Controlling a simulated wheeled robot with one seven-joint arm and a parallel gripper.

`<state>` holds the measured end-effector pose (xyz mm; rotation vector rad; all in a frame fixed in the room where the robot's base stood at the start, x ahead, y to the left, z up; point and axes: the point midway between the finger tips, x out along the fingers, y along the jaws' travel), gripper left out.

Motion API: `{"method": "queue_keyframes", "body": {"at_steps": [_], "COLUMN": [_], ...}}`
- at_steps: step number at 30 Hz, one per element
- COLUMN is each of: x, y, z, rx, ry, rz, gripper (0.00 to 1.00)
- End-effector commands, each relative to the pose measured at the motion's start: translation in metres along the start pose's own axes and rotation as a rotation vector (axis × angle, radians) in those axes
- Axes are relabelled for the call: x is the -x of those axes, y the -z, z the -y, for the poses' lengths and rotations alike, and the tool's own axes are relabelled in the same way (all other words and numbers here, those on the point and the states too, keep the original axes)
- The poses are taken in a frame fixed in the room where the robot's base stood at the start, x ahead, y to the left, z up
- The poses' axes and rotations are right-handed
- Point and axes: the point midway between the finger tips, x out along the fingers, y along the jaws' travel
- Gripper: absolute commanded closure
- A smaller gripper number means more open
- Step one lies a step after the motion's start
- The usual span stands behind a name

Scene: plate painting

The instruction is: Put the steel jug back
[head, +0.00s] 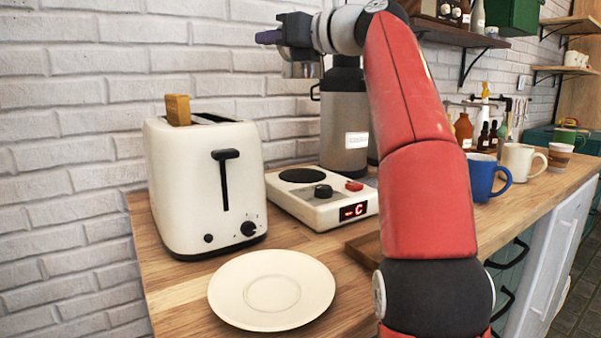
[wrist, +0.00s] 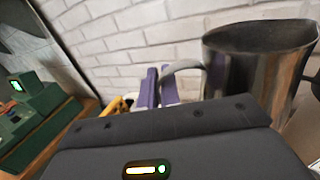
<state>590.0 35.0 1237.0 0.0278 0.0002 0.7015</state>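The steel jug (wrist: 250,65) is large at the right of the wrist view, with its open rim up and its handle (wrist: 185,68) reaching left to my gripper's purple fingers. My gripper (wrist: 160,88) is close to shut, with the handle between its fingers. In the head view my gripper (head: 270,37) is high by the wall. A small part of the jug (head: 301,70) shows below it, above the counter. The rest of the jug is hidden behind my wrist and arm.
A hot plate (head: 290,205) with a red display stands below, beside a toaster (head: 200,185). A tall grey container (head: 345,118) is close to the jug. A plate (head: 240,300) lies in front. Mugs (head: 484,178) stand right; shelves (head: 445,33) hang above.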

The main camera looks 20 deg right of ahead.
Motion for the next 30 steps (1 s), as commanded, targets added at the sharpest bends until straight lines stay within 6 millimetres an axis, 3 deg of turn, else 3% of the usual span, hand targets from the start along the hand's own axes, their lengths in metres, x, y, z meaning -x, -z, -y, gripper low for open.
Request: {"method": "queue_keyframes", "body": {"at_steps": [8, 9, 12, 21, 30], "x": [0.0, -0.001, 0.0, 0.001, 0.001], "y": [0.03, 0.047, 0.075, 0.141, 0.166], "z": [-0.001, 0.001, 0.001, 0.003, 0.004], "rx": [-0.008, -0.008, -0.007, -0.006, -0.005], "ry": [0.007, 0.006, 0.006, 0.006, 0.006], "rz": [0.001, 0.001, 0.0, 0.002, 0.002], "gripper": [1.0, 1.0, 1.0, 1.0, 1.0]}}
